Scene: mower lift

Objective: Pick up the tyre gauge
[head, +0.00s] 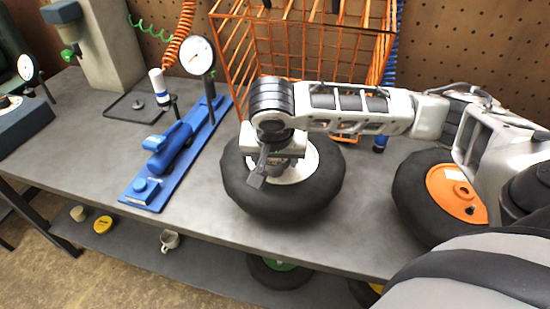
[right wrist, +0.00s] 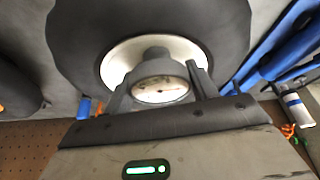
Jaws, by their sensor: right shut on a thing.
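My right gripper (head: 272,170) reaches down over a black tyre (head: 240,190) with a white hub (head: 309,163), lying flat on the bench. In the right wrist view its two fingers (right wrist: 157,82) stand on either side of a small round grey thing with a pale, marked face, which looks like the tyre gauge (right wrist: 160,92). The gripper is shut on it, in front of the white hub (right wrist: 120,60). Whether the gauge touches the hub, I cannot tell. In the head view the gauge is mostly hidden by my gripper. My left gripper is not in view.
A blue stand (head: 172,150) with a round dial (head: 198,55) is left of the tyre. An orange wire basket (head: 240,45) stands behind it. A tyre with an orange hub (head: 456,192) lies to the right. Bare bench (head: 75,130) shows at the left.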

